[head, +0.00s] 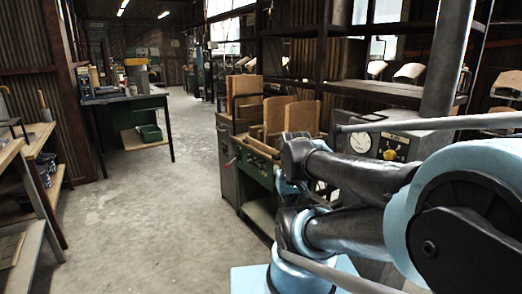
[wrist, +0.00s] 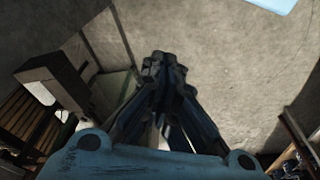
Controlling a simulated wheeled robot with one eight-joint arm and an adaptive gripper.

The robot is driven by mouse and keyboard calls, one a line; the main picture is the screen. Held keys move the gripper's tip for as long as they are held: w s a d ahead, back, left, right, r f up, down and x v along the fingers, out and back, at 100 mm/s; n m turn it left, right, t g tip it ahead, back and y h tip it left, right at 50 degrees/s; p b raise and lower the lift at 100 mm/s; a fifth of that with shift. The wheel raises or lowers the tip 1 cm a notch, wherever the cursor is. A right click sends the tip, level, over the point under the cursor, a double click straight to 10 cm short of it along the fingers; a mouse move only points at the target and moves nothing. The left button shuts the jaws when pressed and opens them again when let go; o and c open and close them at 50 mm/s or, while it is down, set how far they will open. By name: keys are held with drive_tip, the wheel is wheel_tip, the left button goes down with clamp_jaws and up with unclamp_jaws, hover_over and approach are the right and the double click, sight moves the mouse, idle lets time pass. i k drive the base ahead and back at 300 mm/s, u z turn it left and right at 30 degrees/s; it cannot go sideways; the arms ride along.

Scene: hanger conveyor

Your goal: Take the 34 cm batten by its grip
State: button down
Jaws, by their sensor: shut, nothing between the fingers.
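My gripper (wrist: 163,65) shows in the wrist view, with its dark fingers drawn together over bare grey floor. It is shut and nothing shows between the fingers. In the head view my arm fills the right foreground, and I cannot make out the fingertips there. I cannot pick out the 34 cm batten or its grip in either view. Several upright wooden boards (head: 291,114) stand on the green bench at the middle of the head view, but none can be told as the batten.
The green bench (head: 256,183) stands close behind my arm, beside a control panel with a round gauge (head: 361,142). A dark table (head: 125,99) stands at back left, and wooden shelving (head: 42,139) lines the left edge. The concrete floor (head: 150,200) between is clear.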

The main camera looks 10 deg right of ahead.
sight(264, 148)
drive_tip(key=k, duration=1.3)
drive_tip(key=u, duration=0.4)
drive_tip(key=i, duration=2.2)
drive_tip(key=z, duration=0.7)
